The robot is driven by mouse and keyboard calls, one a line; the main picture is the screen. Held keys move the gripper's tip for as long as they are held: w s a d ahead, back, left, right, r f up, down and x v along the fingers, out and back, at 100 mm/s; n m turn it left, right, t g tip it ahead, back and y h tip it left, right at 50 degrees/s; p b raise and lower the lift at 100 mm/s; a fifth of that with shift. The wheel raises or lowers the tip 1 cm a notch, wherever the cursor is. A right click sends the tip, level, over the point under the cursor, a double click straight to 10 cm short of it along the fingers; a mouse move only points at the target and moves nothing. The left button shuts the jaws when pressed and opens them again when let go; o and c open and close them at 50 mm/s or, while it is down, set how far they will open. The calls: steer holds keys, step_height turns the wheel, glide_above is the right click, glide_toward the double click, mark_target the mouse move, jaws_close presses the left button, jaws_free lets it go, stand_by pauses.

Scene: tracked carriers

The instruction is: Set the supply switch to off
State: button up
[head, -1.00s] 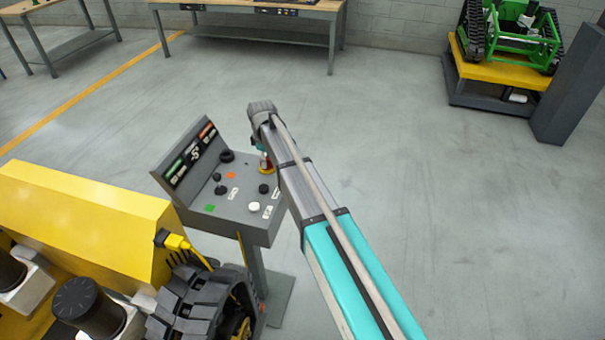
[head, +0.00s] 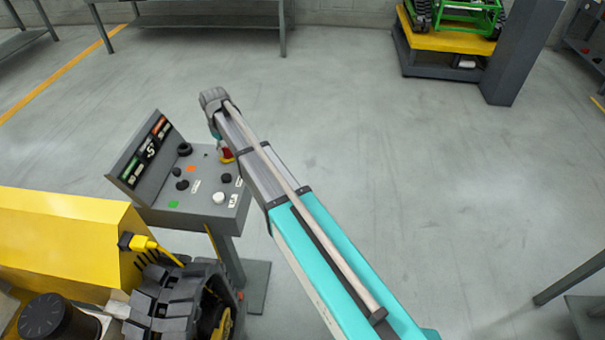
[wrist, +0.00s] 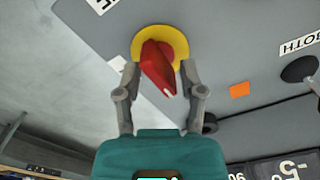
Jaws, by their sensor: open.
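The supply switch is a red rotary handle (wrist: 157,70) on a yellow round plate (wrist: 178,38), seen in the wrist view on the grey control panel. In the head view the switch (head: 226,155) shows partly at the panel's far right edge, beside my arm. My gripper (wrist: 160,73) is open, with one finger on each side of the red handle. I cannot tell whether the fingers touch it. The handle sits at a slant, its pale-marked end toward my gripper. The switch's position labels are not readable.
A yellow machine (head: 60,235) with a black track stands close at left. Open floor (head: 400,170) lies to the right.

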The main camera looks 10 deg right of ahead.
steer(key=m, duration=1.2)
step_height(320, 180, up, 14)
steer(key=p, duration=1.4)
steer(key=s+d+f+n+b, duration=0.1)
steer(key=s+d+f+b, duration=0.3)
steer(key=s+d, duration=0.6)
steer(key=s+d+f+n+b, duration=0.2)
steer(key=s+d+f+b, duration=0.2)
steer(key=s+d, duration=0.7)
steer(key=shift+s+f+b, duration=0.4)
steer(key=shift+s, duration=0.15)
steer(key=shift+a, duration=0.1)
steer(key=w+a+r+n+p, duration=0.3)
steer(key=w+a+r+p, duration=0.1)
steer(key=w+a, duration=0.6)
steer(key=w+a+r+n+p, duration=0.3)
steer(key=w+a+r+p, duration=0.1)
steer(key=w+a, duration=0.7)
steer(key=shift+w+r+p, duration=0.3)
steer(key=shift+w, duration=0.25)
